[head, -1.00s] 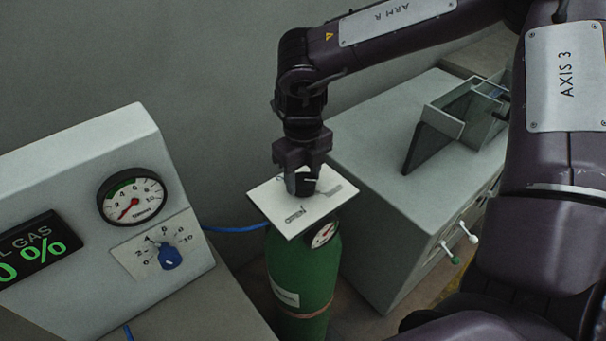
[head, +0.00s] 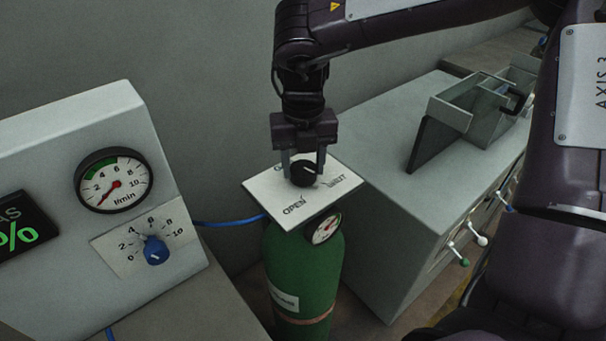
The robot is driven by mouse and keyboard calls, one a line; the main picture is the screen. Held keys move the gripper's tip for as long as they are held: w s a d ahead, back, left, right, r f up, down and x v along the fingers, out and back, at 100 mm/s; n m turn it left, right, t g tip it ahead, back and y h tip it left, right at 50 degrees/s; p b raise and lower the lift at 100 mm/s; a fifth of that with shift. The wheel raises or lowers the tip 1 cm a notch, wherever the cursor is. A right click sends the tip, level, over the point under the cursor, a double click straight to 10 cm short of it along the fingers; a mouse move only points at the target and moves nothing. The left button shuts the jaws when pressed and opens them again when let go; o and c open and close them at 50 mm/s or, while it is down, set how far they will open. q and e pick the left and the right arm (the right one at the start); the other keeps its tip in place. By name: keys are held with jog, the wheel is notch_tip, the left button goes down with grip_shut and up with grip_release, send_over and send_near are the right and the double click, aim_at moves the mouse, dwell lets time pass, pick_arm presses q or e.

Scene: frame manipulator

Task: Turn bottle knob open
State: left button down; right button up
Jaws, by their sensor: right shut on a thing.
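The green gas bottle (head: 304,270) stands upright on the floor between two grey units. A white plate (head: 266,186) on its top carries the words OPEN and SHUT. The round black bottle knob (head: 304,173) sits on the plate, with a light pointer mark on its top. My right gripper (head: 304,170) points down from above, with one finger on each side of the knob, shut on it. A small round gauge (head: 326,229) sits below the plate's right corner. My left gripper is not in view.
At left a grey panel has an l/min gauge (head: 113,181), a blue dial knob (head: 156,250) and a green-digit display (head: 20,234). A blue hose (head: 228,223) runs to the bottle. At right a grey cabinet (head: 375,225) has small levers on its front.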

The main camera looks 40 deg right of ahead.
jog(key=m+b, duration=0.2)
jog(key=shift+f+m, duration=0.15)
jog(key=shift+m, duration=0.25)
jog(key=m+b, duration=0.2)
jog(key=m, duration=0.1)
jog(key=shift+m+b, duration=0.3)
jog(key=m+b, duration=0.1)
jog(key=m, duration=0.2)
jog(key=shift+b, duration=0.4)
jog(key=shift+r+m+b, duration=0.2)
jog(key=shift+m+b, duration=0.35)
jog(key=shift+m, duration=0.75)
jog(key=o, duration=1)
jog(key=shift+c, duration=0.2)
